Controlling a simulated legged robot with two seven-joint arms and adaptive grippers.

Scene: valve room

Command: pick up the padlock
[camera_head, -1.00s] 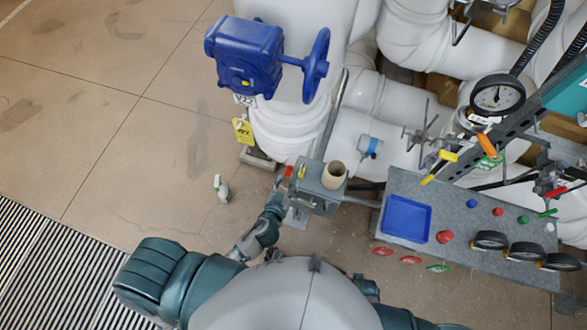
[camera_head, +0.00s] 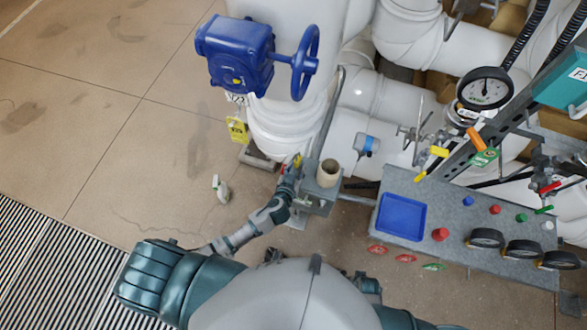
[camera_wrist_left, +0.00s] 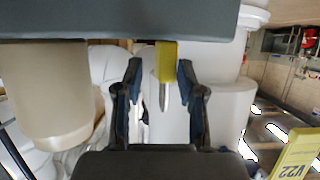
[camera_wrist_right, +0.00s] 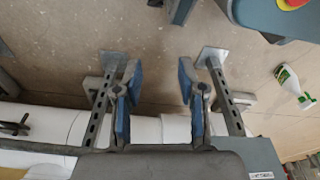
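The padlock, with a yellow body and a bright metal shackle, shows in the left wrist view (camera_wrist_left: 166,50), seen narrow side on. Its yellow also shows in the head view (camera_head: 297,160) on the grey box (camera_head: 317,194). My left gripper (camera_head: 289,169) is at the box's left side. In the left wrist view my left gripper (camera_wrist_left: 160,72) is open, with the padlock between its fingertips, nearer the right finger; a gap shows at the left. Whether the right finger touches it I cannot tell. My right gripper (camera_wrist_right: 160,75) is open and empty.
A beige cup (camera_head: 328,172) stands on the box beside the padlock. A grey panel (camera_head: 450,215) with a blue tray (camera_head: 401,232) is to the right. A blue valve (camera_head: 240,52) with a yellow tag (camera_head: 238,131) is above.

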